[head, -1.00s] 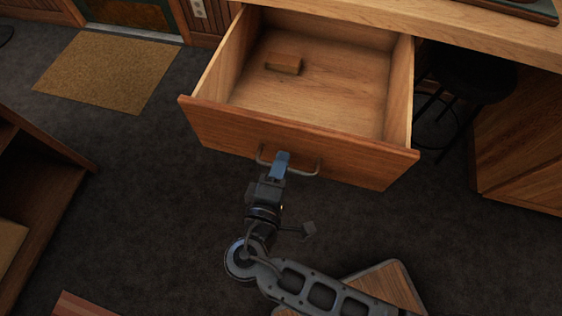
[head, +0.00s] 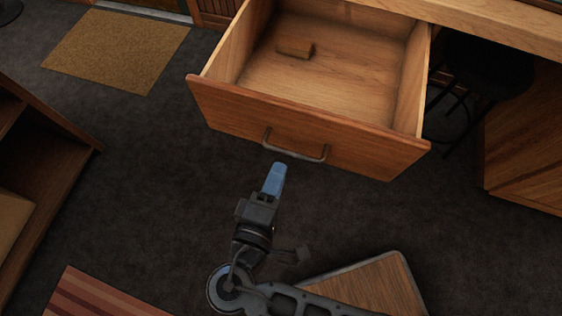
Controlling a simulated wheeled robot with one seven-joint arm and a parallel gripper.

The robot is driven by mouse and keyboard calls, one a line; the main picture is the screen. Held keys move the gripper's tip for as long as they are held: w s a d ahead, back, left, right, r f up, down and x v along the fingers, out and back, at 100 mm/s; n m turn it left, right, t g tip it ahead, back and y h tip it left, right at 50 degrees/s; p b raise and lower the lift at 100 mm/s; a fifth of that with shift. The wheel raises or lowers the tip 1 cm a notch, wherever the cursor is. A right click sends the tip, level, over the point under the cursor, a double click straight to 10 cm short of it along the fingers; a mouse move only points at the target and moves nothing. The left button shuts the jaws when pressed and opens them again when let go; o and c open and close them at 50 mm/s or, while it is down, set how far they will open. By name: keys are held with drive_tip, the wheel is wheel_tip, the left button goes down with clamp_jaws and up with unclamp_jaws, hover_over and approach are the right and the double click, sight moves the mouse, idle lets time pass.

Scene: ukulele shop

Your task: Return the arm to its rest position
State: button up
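My gripper (head: 274,180), with blue fingertips, is in the lower middle of the head view. It is apart from the metal handle (head: 296,152) of the open drawer, just below it in the picture. From this angle the fingers overlap, so whether they are open or shut cannot be made out. Nothing shows between them. My arm bends at the bottom of the view and runs off the lower edge.
The wooden drawer (head: 300,127) stands pulled out, with a small wooden block (head: 295,49) inside. A dark stool (head: 485,65) stands at right. A shelf unit (head: 50,165) is at left. A wooden-topped piece (head: 370,285) and a striped surface (head: 95,295) lie near the bottom. Dark floor is clear between.

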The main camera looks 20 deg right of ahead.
drive_tip(key=shift+s+a, duration=0.15)
idle(0.5)
drive_tip(key=s+d+f+m+g+y, duration=0.2)
drive_tip(key=s+d+f+g+y, duration=0.2)
drive_tip(key=s+d+f+y, duration=0.55)
drive_tip(key=s+d+r+m+t, duration=0.2)
drive_tip(key=s+r+m, duration=0.1)
drive_tip(key=r, duration=0.5)
drive_tip(key=s+d+r+m+t, duration=0.2)
drive_tip(key=s+r+m, duration=0.1)
drive_tip(key=r, duration=0.6)
drive_tip(key=s+d+r+m+t, duration=0.2)
drive_tip(key=s+d+r, duration=0.1)
drive_tip(key=r, duration=0.5)
drive_tip(key=shift+s+r+m, duration=0.2)
drive_tip(key=shift+s+m, duration=0.2)
drive_tip(key=shift+s, duration=0.1)
